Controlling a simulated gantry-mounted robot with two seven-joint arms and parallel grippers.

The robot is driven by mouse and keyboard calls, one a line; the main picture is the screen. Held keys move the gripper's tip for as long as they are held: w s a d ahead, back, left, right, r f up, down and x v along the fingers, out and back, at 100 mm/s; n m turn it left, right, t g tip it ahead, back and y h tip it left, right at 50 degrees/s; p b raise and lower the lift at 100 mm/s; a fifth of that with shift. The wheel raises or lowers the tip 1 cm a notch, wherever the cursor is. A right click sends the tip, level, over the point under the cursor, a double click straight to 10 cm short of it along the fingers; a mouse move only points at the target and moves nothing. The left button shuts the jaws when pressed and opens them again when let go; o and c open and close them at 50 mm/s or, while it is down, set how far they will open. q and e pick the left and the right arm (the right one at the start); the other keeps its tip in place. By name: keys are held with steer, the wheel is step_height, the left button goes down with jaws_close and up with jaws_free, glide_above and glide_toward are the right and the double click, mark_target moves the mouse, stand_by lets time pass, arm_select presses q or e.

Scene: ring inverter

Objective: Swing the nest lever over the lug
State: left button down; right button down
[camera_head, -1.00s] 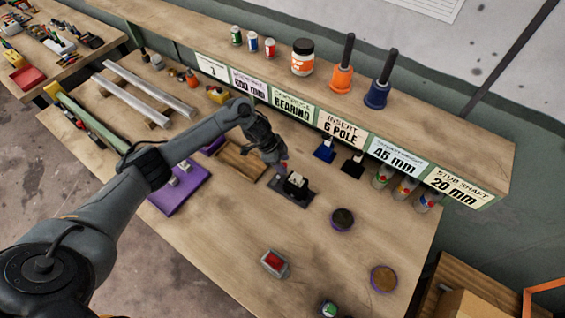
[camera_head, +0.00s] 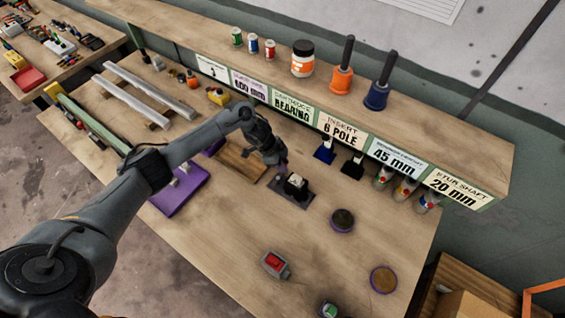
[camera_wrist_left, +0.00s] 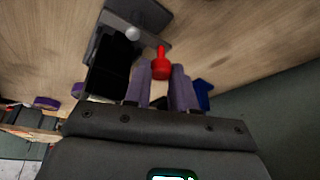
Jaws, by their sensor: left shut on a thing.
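The nest is a dark base plate (camera_head: 281,190) with a black block (camera_head: 297,183) on it, near the middle of the bench. My left gripper (camera_head: 281,168) is low at the plate's back-left side. In the left wrist view its purple fingers are shut on the red knob (camera_wrist_left: 161,66) of the nest lever, with the knob's round end showing between the fingertips. A grey arm-like part and a pale round pin (camera_wrist_left: 133,34) lie beside the knob. The black block (camera_wrist_left: 108,67) is left of the fingers. I cannot make out the lug clearly. My right gripper is not in view.
A blue stand (camera_head: 325,151) and a black stand (camera_head: 352,166) are behind the nest. A wooden tray (camera_head: 240,163) and a purple plate (camera_head: 182,194) lie to its left. A red-buttoned box (camera_head: 275,264) sits in front.

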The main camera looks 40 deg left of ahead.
arm_select(q)
steer(key=n+y+p, duration=0.1)
steer(key=n+p, duration=0.2)
steer(key=p, duration=0.2)
steer(key=s+a+n+t+y+p, duration=0.1)
steer(key=n+p, duration=0.2)
steer(key=p, duration=0.2)
steer(key=s+a+n+y+p, duration=0.1)
steer(key=n+p, duration=0.3)
steer(key=p, duration=0.1)
steer(key=shift+r+y, duration=0.2)
steer(key=shift+y, duration=0.1)
steer(key=n+p, duration=0.1)
steer(key=s+n+y+p, duration=0.1)
steer(key=n, duration=0.1)
steer(key=shift+a+f+n+p, duration=0.1)
steer(key=shift+a+n+p, duration=0.1)
steer(key=shift+n+p, duration=0.15)
steer(key=shift+s+f+n+y+p, duration=0.1)
steer(key=shift+s+n+y+p, duration=0.3)
steer(key=shift+n, duration=0.6)
steer(key=shift+s+n+y+p, duration=0.2)
steer(key=shift+n+y+p, duration=0.25)
steer(key=shift+n, duration=0.5)
steer(key=shift+g, duration=0.3)
steer(key=c, duration=0.9)
jaws_free()
steer(key=shift+a, duration=0.1)
steer(key=shift+c, duration=0.2)
